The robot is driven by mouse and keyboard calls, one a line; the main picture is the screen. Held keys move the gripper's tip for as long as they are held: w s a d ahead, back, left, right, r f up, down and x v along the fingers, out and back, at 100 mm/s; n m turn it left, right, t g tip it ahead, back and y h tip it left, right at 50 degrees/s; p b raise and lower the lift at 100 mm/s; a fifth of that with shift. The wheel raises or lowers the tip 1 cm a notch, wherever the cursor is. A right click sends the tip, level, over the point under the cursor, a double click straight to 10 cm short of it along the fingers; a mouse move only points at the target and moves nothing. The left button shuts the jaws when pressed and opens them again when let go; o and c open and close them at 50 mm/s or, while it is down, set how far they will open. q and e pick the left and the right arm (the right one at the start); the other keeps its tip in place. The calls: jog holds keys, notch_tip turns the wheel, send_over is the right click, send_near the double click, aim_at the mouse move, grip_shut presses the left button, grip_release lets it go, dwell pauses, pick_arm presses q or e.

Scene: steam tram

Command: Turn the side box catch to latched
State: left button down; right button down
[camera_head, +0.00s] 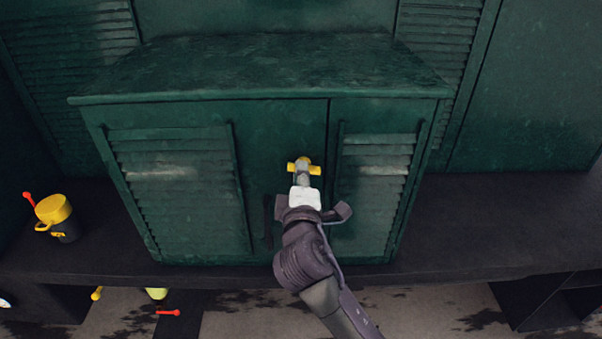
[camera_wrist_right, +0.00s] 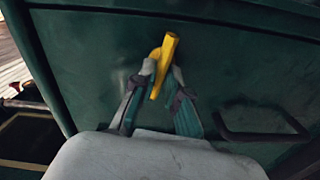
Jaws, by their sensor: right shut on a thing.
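The side box (camera_head: 290,115) is a dark green cabinet with two louvred doors, both closed. Its yellow catch (camera_head: 314,169) is on the front near the seam between the doors. In the head view the catch's bar lies about level. In the right wrist view the yellow catch (camera_wrist_right: 168,55) sits between the fingertips. My right gripper (camera_head: 303,176) reaches up to the door front and is shut on the catch; it also shows in the right wrist view (camera_wrist_right: 160,80). The fingers hide part of the catch. My left gripper is in neither view.
A dark handle (camera_head: 267,220) is on the door, left of my right gripper. A yellow-topped cup (camera_head: 56,216) and a red-ended item (camera_head: 29,199) stand on the dark ledge at left. The ledge right of the box (camera_head: 490,225) is clear.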

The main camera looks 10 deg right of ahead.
jog(key=shift+n, duration=1)
jog(key=shift+r, duration=0.1)
jog(key=c, duration=1.2)
grip_release()
jog(key=shift+w, duration=0.1)
jog(key=v, duration=1.2)
